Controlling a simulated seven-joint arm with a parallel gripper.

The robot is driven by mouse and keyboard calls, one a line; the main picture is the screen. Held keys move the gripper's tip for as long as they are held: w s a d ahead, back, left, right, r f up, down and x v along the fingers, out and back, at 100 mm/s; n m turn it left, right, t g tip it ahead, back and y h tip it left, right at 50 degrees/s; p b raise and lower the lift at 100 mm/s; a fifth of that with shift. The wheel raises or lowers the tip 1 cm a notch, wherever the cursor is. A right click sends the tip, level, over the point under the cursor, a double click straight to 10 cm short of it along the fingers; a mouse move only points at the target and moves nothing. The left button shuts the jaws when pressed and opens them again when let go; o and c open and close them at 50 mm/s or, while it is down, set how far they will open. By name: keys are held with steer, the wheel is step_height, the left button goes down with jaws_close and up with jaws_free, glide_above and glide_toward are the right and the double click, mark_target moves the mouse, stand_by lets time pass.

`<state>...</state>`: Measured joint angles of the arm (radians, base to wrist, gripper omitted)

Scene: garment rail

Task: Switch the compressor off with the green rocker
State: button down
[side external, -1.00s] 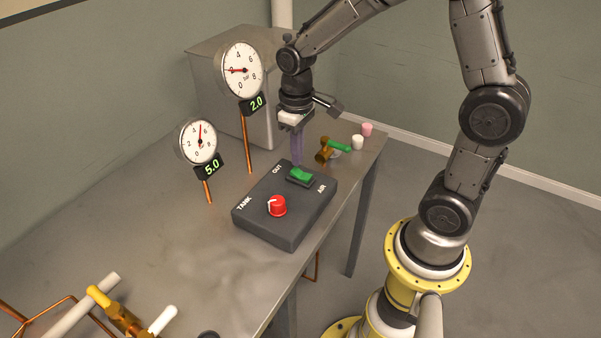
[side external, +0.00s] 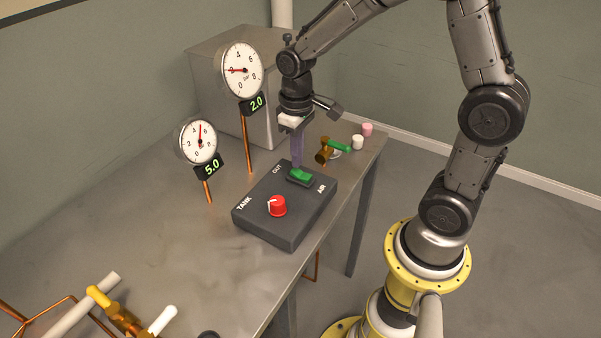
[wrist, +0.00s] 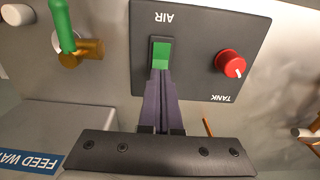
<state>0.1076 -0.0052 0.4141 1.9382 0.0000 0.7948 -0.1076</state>
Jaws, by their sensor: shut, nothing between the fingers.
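The green rocker (side external: 300,174) sits on the dark control box (side external: 262,219), near the AIR label. It also shows in the wrist view (wrist: 161,54). My gripper (side external: 297,165) is shut and empty, its purple fingers pointing down at the rocker's far end, on the OUT label side. In the wrist view its fingertips (wrist: 160,74) overlap the rocker's lower end. They look to be touching it or very close, and they hide that end.
A red knob (side external: 277,206) stands on the box near the TANK label. Two gauges, reading 2.0 (side external: 242,70) and 5.0 (side external: 199,141), rise behind. A green-handled brass valve (side external: 325,153) stands at right.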

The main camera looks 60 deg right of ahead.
steer(key=shift+f, duration=1)
stand_by(0.5)
steer(key=shift+r, duration=3.55)
step_height(320, 180, up, 5)
steer(key=t, duration=0.2)
glide_above(297, 171)
steer(key=s+a, duration=0.1)
steer(key=s, duration=0.1)
steer(key=s+a+r+t, duration=0.25)
steer(key=s+r, duration=0.35)
steer(key=s, duration=0.4)
steer(key=shift+t, duration=0.55)
steer(key=s+f, duration=0.1)
steer(key=s, duration=0.1)
steer(key=s+f, duration=0.2)
steer(key=shift+d, duration=0.1)
steer(key=shift+r, duration=0.1)
